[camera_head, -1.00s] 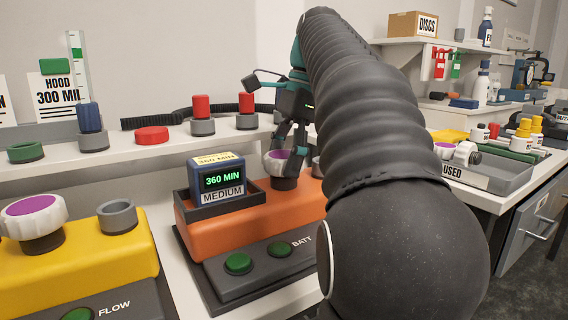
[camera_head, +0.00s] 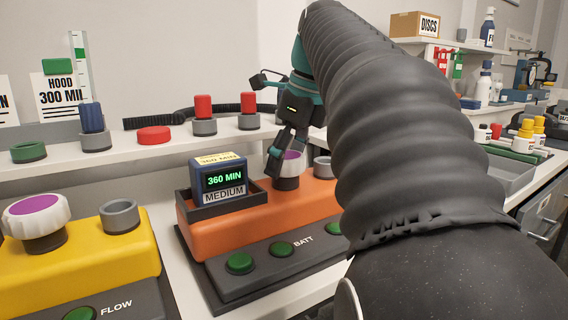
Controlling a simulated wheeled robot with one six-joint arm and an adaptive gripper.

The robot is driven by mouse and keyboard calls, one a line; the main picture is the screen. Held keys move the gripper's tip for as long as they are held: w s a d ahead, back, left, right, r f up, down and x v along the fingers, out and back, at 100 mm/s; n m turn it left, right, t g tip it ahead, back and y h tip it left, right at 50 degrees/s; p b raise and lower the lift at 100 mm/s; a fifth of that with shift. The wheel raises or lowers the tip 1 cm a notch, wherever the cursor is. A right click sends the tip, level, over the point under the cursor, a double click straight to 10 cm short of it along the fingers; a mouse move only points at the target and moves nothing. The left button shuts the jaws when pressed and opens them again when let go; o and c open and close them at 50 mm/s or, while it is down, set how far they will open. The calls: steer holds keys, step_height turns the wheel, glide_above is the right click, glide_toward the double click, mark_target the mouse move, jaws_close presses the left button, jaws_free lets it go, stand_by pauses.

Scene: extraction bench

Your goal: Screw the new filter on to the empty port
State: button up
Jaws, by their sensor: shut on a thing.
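My gripper (camera_head: 281,157) is shut on a white filter with a purple top (camera_head: 293,157) at the back of the orange unit (camera_head: 275,212). A finger covers part of the filter's left side. The filter is upright above a dark base on the unit; I cannot tell how far it is screwed down. A grey ring port (camera_head: 322,164) on the same unit, right of the filter, looks empty. The yellow unit (camera_head: 105,254) at left carries another white filter with a purple top (camera_head: 37,218) and an empty grey port (camera_head: 119,216).
A blue 360 MIN box (camera_head: 219,180) sits in a dark holder left of the gripper. Red-capped pieces (camera_head: 203,112) and a black hose (camera_head: 165,119) are on the ledge behind. My arm hides much of the right side, including part of the grey tray (camera_head: 512,172).

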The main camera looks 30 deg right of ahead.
steer(key=m+h, duration=0.1)
steer(key=m, duration=0.4)
steer(key=shift+t, duration=0.3)
steer(key=o, duration=1.3)
steer(key=n, duration=0.3)
steer(key=shift+n+y, duration=0.3)
steer(key=n+g+y, duration=0.1)
steer(key=n, duration=0.6)
steer(key=shift+n+g+y, duration=0.3)
steer(key=shift+g, duration=0.1)
steer(key=n+g, duration=0.1)
steer(key=n, duration=0.2)
steer(key=shift+n, duration=0.4)
